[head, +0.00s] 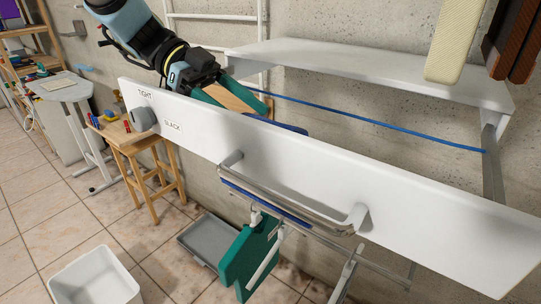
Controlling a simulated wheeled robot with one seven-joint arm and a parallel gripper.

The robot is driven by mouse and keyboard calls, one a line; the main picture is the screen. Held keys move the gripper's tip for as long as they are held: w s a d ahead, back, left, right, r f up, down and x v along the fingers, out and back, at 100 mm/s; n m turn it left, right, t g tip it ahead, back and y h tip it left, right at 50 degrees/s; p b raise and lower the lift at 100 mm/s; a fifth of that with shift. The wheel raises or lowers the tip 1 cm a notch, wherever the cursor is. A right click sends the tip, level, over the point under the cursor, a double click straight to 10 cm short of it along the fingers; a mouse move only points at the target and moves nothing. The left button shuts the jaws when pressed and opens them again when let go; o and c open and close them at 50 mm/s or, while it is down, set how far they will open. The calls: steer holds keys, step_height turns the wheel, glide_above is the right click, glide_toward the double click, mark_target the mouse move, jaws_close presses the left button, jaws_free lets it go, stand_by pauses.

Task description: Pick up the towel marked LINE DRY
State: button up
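I cannot read LINE DRY on anything in view, so I cannot tell which thing is the marked towel. A dark blue piece (287,125), perhaps cloth, shows just above the top edge of the white board, mostly hidden behind it. Another blue strip (262,200) lies along the rail under the board's handle. My gripper (238,100) is at the back of the board, left of the dark blue piece. A tan piece (232,96) shows between its green sides. The fingertips are partly hidden by the board, and I cannot tell whether it grips anything.
The white board (430,210) bears TIGHT and SLACK labels, a grey knob (143,119) and a metal handle (290,195). A blue line (385,128) runs behind it, below a white shelf (370,68). A green block (248,258), white bin (95,278) and wooden stool (140,140) stand lower.

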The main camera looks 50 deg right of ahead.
steer(key=shift+p+x, duration=0.35)
steer(key=shift+x, duration=1.3)
jaws_close()
